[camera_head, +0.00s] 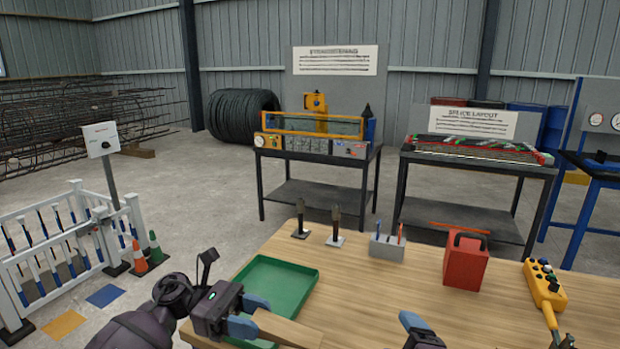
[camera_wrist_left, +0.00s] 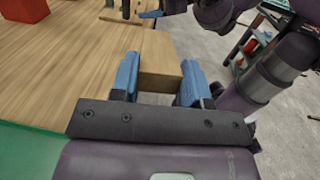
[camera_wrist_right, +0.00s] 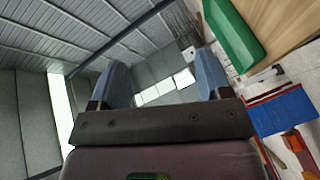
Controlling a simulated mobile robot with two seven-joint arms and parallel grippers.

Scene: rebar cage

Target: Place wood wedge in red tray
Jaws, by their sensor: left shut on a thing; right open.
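The wood wedge (camera_head: 287,331) is a light brown block between the blue fingers of my left gripper (camera_head: 250,315), at the table's front edge. The left wrist view also shows the wedge (camera_wrist_left: 160,60) between both fingers. My left gripper is shut on it, just right of and in front of a green tray (camera_head: 290,275). My right gripper (camera_wrist_right: 164,80) is open and empty in its wrist view; in the head view only part of it shows at the bottom edge. I cannot make out a red tray in the head view.
A red box with a dark handle (camera_head: 465,263), a grey holder (camera_head: 387,247) and a yellow control pendant (camera_head: 544,285) stand on the wooden table (camera_head: 400,285). Two small dark upright tools stand behind the tray. The middle of the tabletop is clear. A white fence (camera_head: 70,250) stands at left.

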